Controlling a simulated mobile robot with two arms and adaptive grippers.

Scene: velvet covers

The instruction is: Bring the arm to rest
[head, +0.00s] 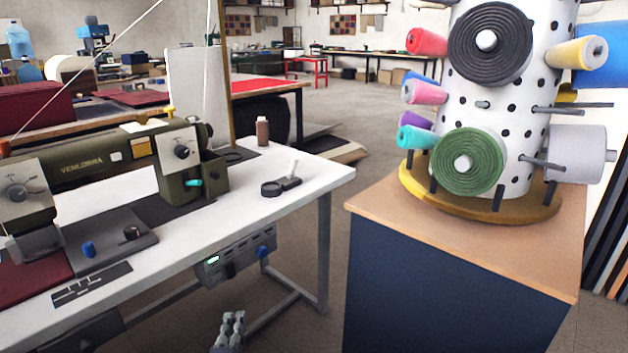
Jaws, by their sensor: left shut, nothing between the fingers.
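My left gripper (230,330) shows at the bottom edge of the head view, left of the middle. Its two grey fingers point up, lie side by side and are shut, with nothing held. It is in front of the floor below the white sewing table (315,178), left of the blue cabinet (440,280), apart from both. The rest of that arm is mostly out of the picture. My right gripper is not in view.
The table bears a green sewing machine (100,155), a brown bottle (262,131) and a black magnifier (272,188). A control box (235,257) hangs under it. A spool tower (500,110) stands on the cabinet. Floor shows between table and cabinet.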

